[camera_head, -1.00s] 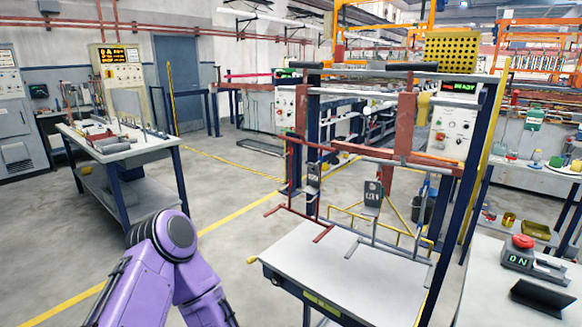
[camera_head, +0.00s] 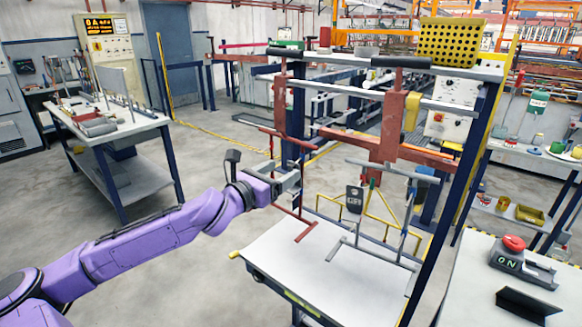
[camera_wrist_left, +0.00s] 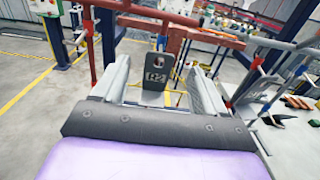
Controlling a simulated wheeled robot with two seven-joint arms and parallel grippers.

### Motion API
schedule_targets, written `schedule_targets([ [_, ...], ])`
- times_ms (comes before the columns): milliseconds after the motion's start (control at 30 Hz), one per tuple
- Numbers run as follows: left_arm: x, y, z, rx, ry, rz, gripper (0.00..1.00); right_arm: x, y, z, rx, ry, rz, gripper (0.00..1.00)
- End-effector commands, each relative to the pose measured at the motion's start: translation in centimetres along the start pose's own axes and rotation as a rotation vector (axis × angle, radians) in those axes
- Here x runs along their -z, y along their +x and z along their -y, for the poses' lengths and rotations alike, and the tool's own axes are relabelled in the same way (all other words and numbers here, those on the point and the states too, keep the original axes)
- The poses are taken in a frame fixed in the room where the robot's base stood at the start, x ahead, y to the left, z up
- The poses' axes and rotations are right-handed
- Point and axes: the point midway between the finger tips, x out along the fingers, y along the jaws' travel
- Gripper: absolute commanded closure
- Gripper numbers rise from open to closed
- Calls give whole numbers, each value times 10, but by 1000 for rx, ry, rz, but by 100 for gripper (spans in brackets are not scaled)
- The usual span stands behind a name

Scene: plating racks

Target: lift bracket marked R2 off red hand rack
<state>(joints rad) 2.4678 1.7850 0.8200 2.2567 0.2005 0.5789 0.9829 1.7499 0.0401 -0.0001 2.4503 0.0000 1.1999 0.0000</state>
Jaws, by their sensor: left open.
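The dark grey bracket marked R2 (camera_wrist_left: 155,72) hangs upright in the left wrist view, between and beyond the two fingers of my left gripper (camera_wrist_left: 160,78). The fingers are open, one to each side of it, and I see no contact. The red rack has a vertical bar and bent lower arms. My right gripper is out of view.
A white-topped table (camera_head: 325,270) stands below the racks. A blue post (camera_head: 455,165) rises at its right. A side table with a red button box (camera_head: 513,246) is at front right. Open floor lies between.

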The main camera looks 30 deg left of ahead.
Motion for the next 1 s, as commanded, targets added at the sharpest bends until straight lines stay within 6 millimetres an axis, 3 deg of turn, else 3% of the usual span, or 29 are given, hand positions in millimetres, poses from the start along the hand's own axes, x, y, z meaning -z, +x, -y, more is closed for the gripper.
schedule_targets([
  [100,2,26,2,4,12,-1,28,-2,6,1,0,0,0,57],
  [333,3,64,2,3,9,-4,28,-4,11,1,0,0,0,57],
  [500,2,75,4,5,5,-2,28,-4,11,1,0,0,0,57],
  [733,1,76,3,5,3,-2,28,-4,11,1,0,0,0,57],
  [767,1,76,3,5,3,-2,34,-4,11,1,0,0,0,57],
  [900,1,76,3,5,3,-2,80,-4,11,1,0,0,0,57],
  [933,1,76,3,5,3,-2,87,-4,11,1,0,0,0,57],
  [967,1,76,3,5,3,-2,87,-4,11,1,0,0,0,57],
  [1000,1,76,3,5,3,-2,63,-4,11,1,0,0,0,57],
])
